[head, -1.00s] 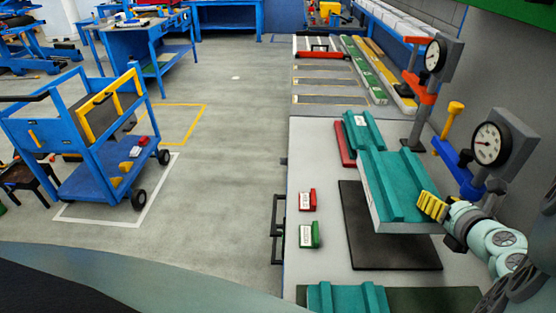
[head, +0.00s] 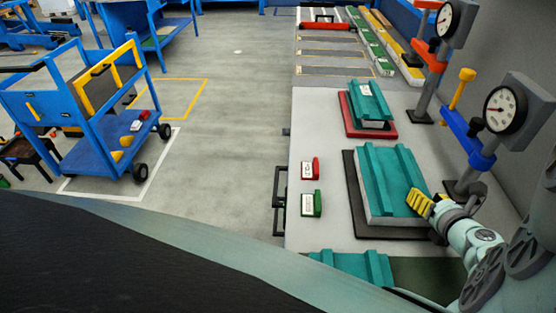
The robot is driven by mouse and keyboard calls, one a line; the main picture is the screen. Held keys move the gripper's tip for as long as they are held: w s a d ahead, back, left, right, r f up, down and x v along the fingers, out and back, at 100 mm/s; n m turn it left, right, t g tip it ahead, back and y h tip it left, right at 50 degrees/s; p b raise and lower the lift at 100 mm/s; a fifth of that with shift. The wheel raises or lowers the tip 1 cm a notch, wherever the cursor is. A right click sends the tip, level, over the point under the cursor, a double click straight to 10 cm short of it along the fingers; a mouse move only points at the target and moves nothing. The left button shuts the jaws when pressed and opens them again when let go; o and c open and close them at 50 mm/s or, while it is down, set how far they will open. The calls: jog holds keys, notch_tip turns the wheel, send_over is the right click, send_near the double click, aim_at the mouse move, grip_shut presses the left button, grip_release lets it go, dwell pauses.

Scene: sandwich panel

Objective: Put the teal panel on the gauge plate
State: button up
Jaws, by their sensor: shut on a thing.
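A teal ribbed panel (head: 388,180) with pale sides is over the black plate (head: 352,190) on the bench, beside the gauge on the blue stand (head: 469,138). The plate's dark edge shows along the panel's left and front sides. The panel lies flat; I cannot tell whether it touches the plate or hovers just above it. My yellow-fingered gripper (head: 420,203) is shut on the panel's right edge. The fingertips' far side is hidden.
A second teal panel (head: 369,98) lies on a red plate (head: 350,125) farther back, near an orange gauge stand (head: 431,78). Another teal panel (head: 350,266) is in front, on a dark green mat (head: 430,272). Red (head: 310,168) and green (head: 311,203) labelled blocks sit left.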

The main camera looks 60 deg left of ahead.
jog(key=shift+a, duration=0.1)
jog(key=o, duration=1.3)
jog(key=shift+c, duration=0.2)
jog(key=shift+s+d+r, duration=0.1)
jog(key=shift+d+r, duration=0.2)
jog(key=shift+d, duration=0.15)
jog(key=v, duration=1.1)
jog(key=shift+s, duration=0.15)
